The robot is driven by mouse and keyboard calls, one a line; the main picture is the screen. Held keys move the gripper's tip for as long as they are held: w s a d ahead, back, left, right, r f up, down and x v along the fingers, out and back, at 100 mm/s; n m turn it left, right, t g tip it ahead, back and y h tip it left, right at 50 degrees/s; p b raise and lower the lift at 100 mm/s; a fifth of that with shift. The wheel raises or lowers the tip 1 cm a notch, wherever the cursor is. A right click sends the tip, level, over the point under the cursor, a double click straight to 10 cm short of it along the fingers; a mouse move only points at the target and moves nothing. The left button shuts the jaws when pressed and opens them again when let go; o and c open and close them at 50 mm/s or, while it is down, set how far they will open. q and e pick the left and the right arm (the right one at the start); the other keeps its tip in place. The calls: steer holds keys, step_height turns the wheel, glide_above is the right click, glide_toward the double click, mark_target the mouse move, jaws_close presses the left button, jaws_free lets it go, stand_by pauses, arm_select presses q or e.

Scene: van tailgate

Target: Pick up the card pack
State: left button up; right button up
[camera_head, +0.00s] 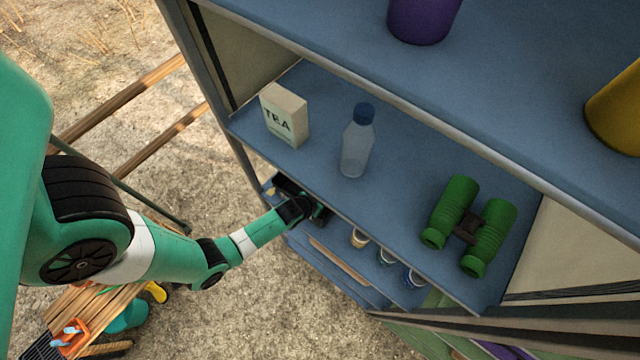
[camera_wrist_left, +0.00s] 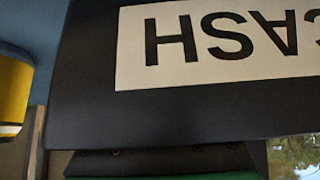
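I cannot make out a card pack in either view. My left gripper (camera_head: 312,208) reaches under the middle shelf into the lower compartment, and the shelf edge partly hides it. I cannot see its fingers well enough to tell whether they are open or shut. A black box (camera_wrist_left: 160,115) with a pale label reading CASH, turned upside down in the picture, fills most of the left wrist view, very close to the camera. My right gripper is in neither view.
On the middle shelf (camera_head: 400,165) stand a tea box (camera_head: 285,115), a clear bottle (camera_head: 356,148) and green binoculars (camera_head: 488,238). Several small jars (camera_head: 386,256) stand in the lower compartment. A purple container (camera_head: 420,18) and a yellow one (camera_head: 618,112) are above. A yellow object (camera_wrist_left: 12,90) shows beside the box.

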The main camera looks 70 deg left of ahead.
arm_select(q)
jaws_close()
steer(key=shift+r, duration=0.1)
steer(key=shift+r+p, duration=0.3)
steer(key=shift+r, duration=0.25)
steer(key=r+p, duration=0.1)
steer(key=r, duration=0.4)
steer(key=r+p, duration=0.2)
steer(key=r, duration=0.4)
steer(key=shift+s+d, duration=0.15)
steer(key=shift+s, duration=0.05)
steer(key=s+d+b, duration=0.1)
steer(key=s+d, duration=0.8)
steer(key=s, duration=0.5)
steer(key=shift+s+d, duration=0.25)
steer(key=shift+d, duration=0.15)
